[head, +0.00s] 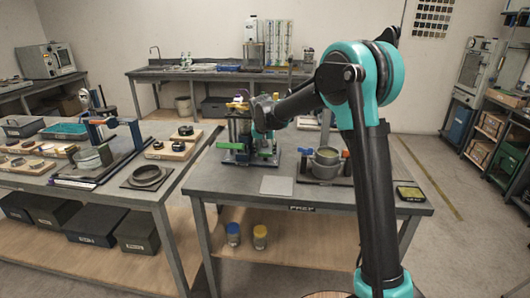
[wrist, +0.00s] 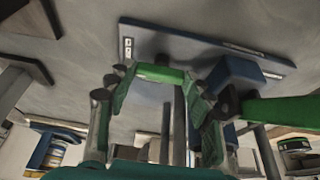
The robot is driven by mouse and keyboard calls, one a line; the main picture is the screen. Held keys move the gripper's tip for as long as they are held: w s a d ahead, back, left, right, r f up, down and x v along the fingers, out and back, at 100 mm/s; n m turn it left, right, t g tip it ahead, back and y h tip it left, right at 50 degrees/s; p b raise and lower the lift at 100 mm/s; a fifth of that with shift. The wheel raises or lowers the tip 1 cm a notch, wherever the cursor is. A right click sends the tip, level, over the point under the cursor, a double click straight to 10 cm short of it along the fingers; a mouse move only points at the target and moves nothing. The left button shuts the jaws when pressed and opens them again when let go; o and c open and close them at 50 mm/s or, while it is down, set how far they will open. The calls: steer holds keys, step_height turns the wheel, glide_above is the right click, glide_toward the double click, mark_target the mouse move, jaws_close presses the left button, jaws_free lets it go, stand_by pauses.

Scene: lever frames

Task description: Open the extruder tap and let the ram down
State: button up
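The extruder (head: 236,128) stands on the PREP table, a dark upright frame with a yellowish part on top. A green lever (head: 231,146) shows low on its left side. My gripper (wrist: 158,90) points down beside it and partly hides it in the head view. In the wrist view the fingers are spread apart. A short green bar (wrist: 160,73) shows between the fingertips; I cannot tell whether it touches them. A longer green bar (wrist: 285,108) reaches in from the right, by a blue block (wrist: 235,75). I cannot tell which bar is the tap or the ram's lever.
A grey pot (head: 326,157) stands on a dark tray to the right of my gripper. A pale flat plate (head: 276,185) lies in front. A small yellow-topped box (head: 410,193) lies at the right table edge. The left table (head: 95,195) holds a blue frame and several boards.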

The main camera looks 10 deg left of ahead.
steer(key=c, duration=0.3)
